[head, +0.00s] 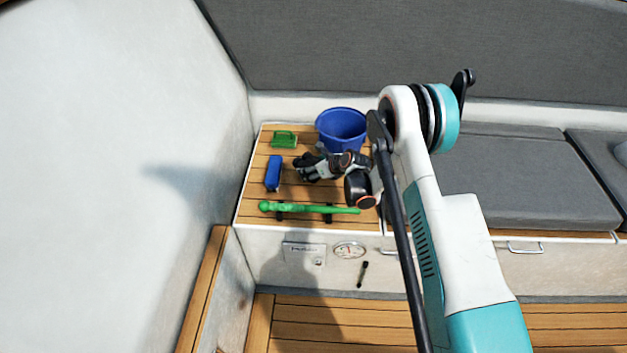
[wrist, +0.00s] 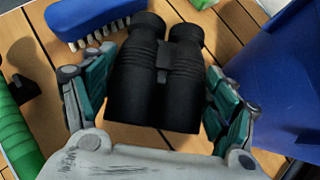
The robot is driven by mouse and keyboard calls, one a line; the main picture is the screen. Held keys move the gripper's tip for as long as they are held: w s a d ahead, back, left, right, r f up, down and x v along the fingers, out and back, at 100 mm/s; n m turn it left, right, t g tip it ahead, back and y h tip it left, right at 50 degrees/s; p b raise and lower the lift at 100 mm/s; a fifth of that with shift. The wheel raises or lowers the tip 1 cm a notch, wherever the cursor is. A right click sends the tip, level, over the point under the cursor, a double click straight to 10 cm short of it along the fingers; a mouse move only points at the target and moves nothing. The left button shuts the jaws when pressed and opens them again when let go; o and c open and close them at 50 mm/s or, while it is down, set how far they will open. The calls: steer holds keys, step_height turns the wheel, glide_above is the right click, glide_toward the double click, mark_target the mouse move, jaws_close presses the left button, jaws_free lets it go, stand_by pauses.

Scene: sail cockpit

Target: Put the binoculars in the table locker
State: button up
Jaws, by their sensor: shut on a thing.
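The black binoculars (wrist: 157,75) lie between my gripper's two fingers in the wrist view, with the eyepiece end pointing away from the palm. My gripper (wrist: 158,82) is shut on them. In the head view my gripper (head: 312,167) is low over the slatted wooden top (head: 250,205), left of the blue bucket. The binoculars are small and dark there and hard to separate from the fingers. I cannot tell whether they still touch the wood. I cannot make out an open table locker in either view.
A blue bucket (head: 341,131), a blue brush (head: 273,174), a small green item (head: 284,139) and a long green tool (head: 305,208) surround my gripper. Grey cushions (head: 510,175) lie to the right. A white wall (head: 120,150) rises at left. The front panel carries a gauge (head: 349,250).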

steer(key=shift+f+b, duration=0.8)
steer(key=shift+f, duration=1.65)
steer(key=shift+f, duration=0.15)
steer(key=o, duration=1.7)
steer(key=shift+s+d+r, duration=0.15)
steer(key=shift+r, duration=0.2)
steer(key=p+v, duration=0.3)
steer(key=v, duration=0.8)
steer(key=shift+d+r+p, duration=0.15)
steer(key=shift+r+p, duration=0.15)
steer(key=shift+p, duration=0.1)
